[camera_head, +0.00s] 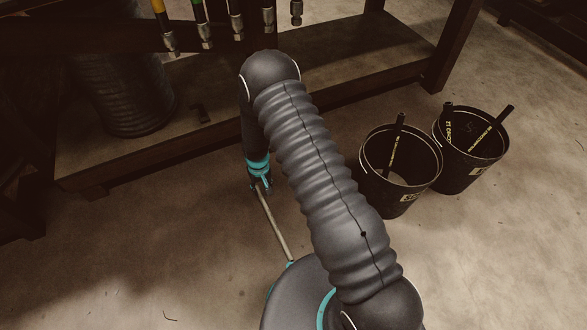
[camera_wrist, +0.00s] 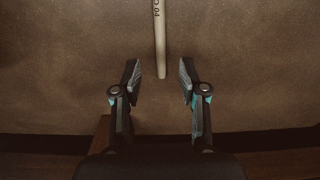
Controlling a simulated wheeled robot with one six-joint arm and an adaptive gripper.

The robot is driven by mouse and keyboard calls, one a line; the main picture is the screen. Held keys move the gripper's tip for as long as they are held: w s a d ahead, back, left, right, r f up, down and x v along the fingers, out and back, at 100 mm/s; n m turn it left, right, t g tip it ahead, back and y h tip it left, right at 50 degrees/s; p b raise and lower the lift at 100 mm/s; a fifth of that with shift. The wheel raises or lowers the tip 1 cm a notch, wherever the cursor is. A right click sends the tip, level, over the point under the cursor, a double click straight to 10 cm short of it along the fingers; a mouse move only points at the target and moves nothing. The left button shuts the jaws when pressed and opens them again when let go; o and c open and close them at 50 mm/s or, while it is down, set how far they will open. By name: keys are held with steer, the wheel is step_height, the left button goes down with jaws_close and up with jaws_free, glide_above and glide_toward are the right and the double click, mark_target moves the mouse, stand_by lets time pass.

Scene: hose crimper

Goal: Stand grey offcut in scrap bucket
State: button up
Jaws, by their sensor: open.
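The grey offcut (camera_head: 273,222) is a thin, pale rod lying on the floor in front of the bench. In the wrist view the offcut (camera_wrist: 159,40) shows dark lettering, and its near end reaches between my fingertips. My gripper (camera_head: 261,188) points down at the offcut's far end, and its fingers (camera_wrist: 160,72) are open, one on each side, with a gap to the rod. Two black buckets stand at the right, a nearer one (camera_head: 372,192) and a farther one (camera_head: 451,172). Both carry yellowish labels, too small to read, so I cannot tell which is the scrap bucket.
Black offcuts with yellow print lean in the nearer bucket (camera_head: 396,138) and the farther one (camera_head: 484,140). A bench (camera_head: 330,88) with a low shelf stands behind, holding a ribbed drum (camera_head: 130,95). Hose ends (camera_head: 205,30) hang above it. Floor at left is clear.

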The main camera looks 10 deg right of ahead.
steer(key=s+d+r+t, duration=0.1)
steer(key=d+r, duration=0.2)
steer(key=r, duration=0.8)
steer(key=d+r+m+t, duration=0.1)
steer(key=d+r, duration=0.1)
steer(key=r, duration=0.9)
steer(key=s+d+r, duration=0.1)
steer(key=d+r, duration=0.2)
steer(key=r, duration=0.9)
steer(key=s+d+r+m+t, duration=0.1)
steer(key=s+d+r, duration=0.3)
steer(key=s+r, duration=0.5)
steer(key=s+d+r+m+t, duration=0.1)
steer(key=s+d+r, duration=0.3)
steer(key=s+r, duration=0.5)
steer(key=s+t, duration=0.1)
steer(key=s, duration=0.7)
steer(key=shift+d+t, duration=0.25)
steer(key=shift+t, duration=0.05)
steer(key=shift+s+r, duration=0.1)
steer(key=shift+r, duration=0.05)
